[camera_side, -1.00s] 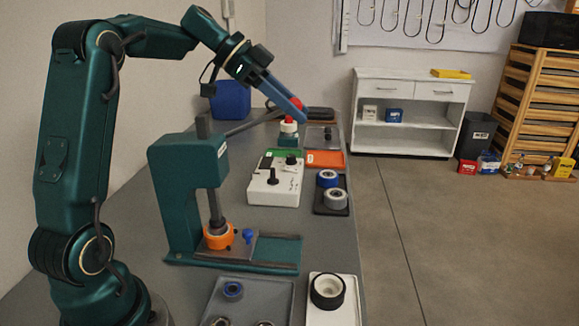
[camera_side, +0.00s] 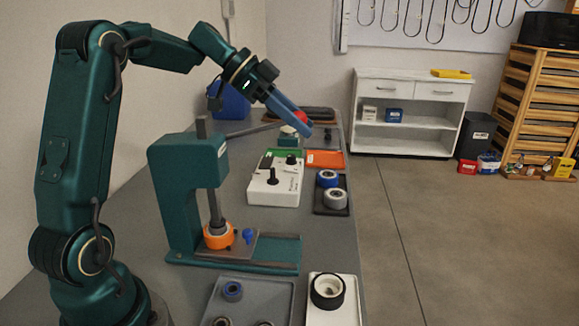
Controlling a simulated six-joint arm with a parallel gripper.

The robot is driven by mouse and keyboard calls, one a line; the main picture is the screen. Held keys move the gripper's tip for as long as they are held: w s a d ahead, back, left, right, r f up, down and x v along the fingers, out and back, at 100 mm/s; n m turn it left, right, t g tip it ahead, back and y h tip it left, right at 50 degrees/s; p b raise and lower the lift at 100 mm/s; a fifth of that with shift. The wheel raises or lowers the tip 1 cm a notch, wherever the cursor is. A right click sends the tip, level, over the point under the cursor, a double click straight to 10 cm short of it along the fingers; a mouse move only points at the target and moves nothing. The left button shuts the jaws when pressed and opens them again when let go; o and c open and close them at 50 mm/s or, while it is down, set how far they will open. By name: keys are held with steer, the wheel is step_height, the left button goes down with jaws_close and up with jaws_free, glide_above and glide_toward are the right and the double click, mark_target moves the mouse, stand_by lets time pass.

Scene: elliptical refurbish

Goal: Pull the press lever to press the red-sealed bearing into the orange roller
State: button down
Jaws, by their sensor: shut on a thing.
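The teal press (camera_side: 188,205) stands on the bench, with its dark lever (camera_side: 255,129) reaching right from its top. My gripper (camera_side: 304,129) is shut on the lever's red knob (camera_side: 300,117) at the far end; the fingers partly cover it. The lever is close to level, with a slight rise toward the knob. The orange roller (camera_side: 218,238) sits on the press base directly under the grey ram (camera_side: 215,206). The ram reaches down to the roller's top. I cannot make out the red-sealed bearing there.
A white control box (camera_side: 273,192) and a black tray (camera_side: 331,207) with two rollers stand behind the press. A grey tray (camera_side: 263,290) with small bearings and a white tray (camera_side: 333,315) with a black-rimmed roller lie in front. Green and orange trays (camera_side: 325,159) lie farther back.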

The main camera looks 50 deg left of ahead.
steer(key=shift+w+f, duration=0.2)
steer(key=shift+f, duration=0.65)
steer(key=shift+d+f, duration=0.1)
steer(key=shift+w+d+f, duration=0.1)
steer(key=shift+f, duration=1.45)
